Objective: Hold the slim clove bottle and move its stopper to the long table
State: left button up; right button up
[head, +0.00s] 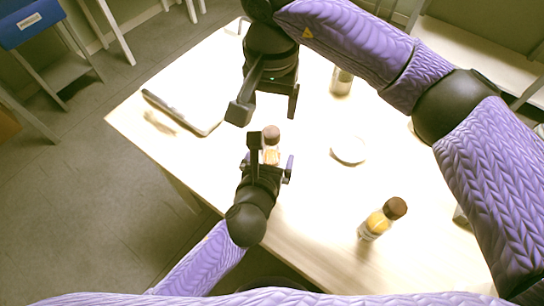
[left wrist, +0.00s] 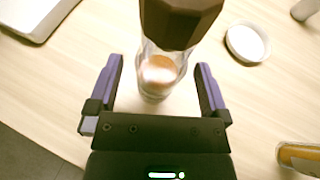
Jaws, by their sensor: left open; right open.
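A clear bottle (left wrist: 158,85) with a large brown faceted stopper (left wrist: 180,20) stands between the fingers of my left gripper (left wrist: 159,64). The stopper is on the bottle. I cannot read a label to tell whether it is the clove bottle. In the head view the brown stopper (head: 271,132) shows just beyond my left gripper (head: 270,163), which is open around the bottle and hides much of it. My right gripper (head: 267,110) is open and empty, just above and beyond the stopper in the picture. The pale long table (head: 310,205) lies beneath.
A yellow bottle (head: 375,223) with a brown stopper stands at the right front. A small white dish (head: 348,149) lies right of my grippers. Another bottle (head: 342,82) stands farther back. The table is clear between dish and yellow bottle.

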aim_at(271, 131)
pick_arm(q)
jog(key=shift+w+d+f, duration=0.15)
jog(key=shift+w+f, duration=0.1)
jog(key=shift+w, duration=0.4)
grip_shut()
pick_arm(e)
jog(key=shift+o, duration=0.3)
jog(key=shift+o, duration=0.7)
jog(key=shift+n, duration=0.4)
notch_tip(271, 131, up, 4)
jog(key=shift+r, duration=0.15)
notch_tip(271, 131, down, 12)
jog(key=shift+r, duration=0.2)
grip_shut()
jog(key=shift+r, duration=0.25)
